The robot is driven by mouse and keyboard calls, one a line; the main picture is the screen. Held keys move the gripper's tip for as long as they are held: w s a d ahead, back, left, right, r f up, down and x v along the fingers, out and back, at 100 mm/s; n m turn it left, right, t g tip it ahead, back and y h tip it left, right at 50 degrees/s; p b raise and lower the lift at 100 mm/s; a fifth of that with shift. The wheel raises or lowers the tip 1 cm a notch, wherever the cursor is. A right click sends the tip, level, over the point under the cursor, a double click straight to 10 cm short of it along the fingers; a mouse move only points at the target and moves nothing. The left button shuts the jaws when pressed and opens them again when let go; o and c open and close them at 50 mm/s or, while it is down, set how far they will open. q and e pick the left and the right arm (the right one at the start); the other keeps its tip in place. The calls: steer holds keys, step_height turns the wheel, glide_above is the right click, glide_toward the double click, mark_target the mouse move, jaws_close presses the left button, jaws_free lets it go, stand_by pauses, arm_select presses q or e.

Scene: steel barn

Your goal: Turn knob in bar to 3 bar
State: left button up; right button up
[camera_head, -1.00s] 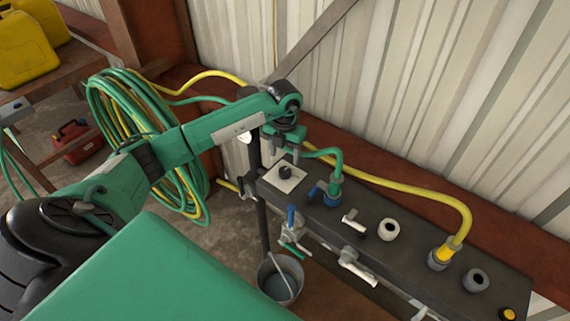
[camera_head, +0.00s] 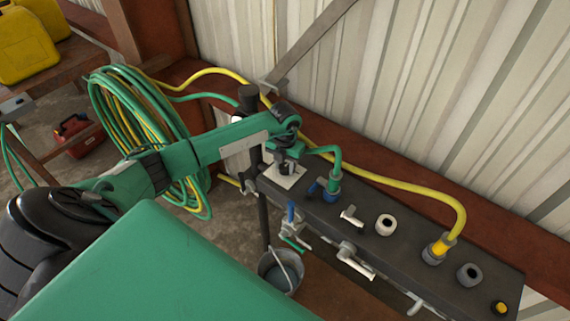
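The dark knob (camera_head: 286,169) stands on a white square plate (camera_head: 291,182) at the left end of the dark manifold bar. My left gripper (camera_head: 284,161) points down right over the knob. Its fingers look apart, one on each side of the knob's top, and partly hide it. I cannot tell whether they touch it. The markings on the plate are too small to read. My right gripper is not in view.
Beside the plate are a green hose on a blue fitting (camera_head: 329,190), a white valve lever (camera_head: 350,215) and a yellow hose (camera_head: 425,190). A bucket (camera_head: 270,262) stands below. A coiled hose (camera_head: 110,115) hangs at left. The metal wall (camera_head: 430,80) is behind.

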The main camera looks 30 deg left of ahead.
arm_select(q)
steer(key=shift+f+m+b, duration=0.1)
steer(key=shift+m+b, duration=0.3)
steer(key=shift+b, duration=0.25)
steer(key=m+b, duration=0.6)
steer(key=b, duration=0.2)
steer(key=shift+m, duration=0.3)
steer(key=shift+m+b, duration=1)
steer(key=shift+r+m+b, duration=0.2)
steer(key=shift+m+b, duration=0.45)
steer(key=shift+m, duration=0.25)
steer(key=o, duration=1)
steer(key=shift+r, duration=0.1)
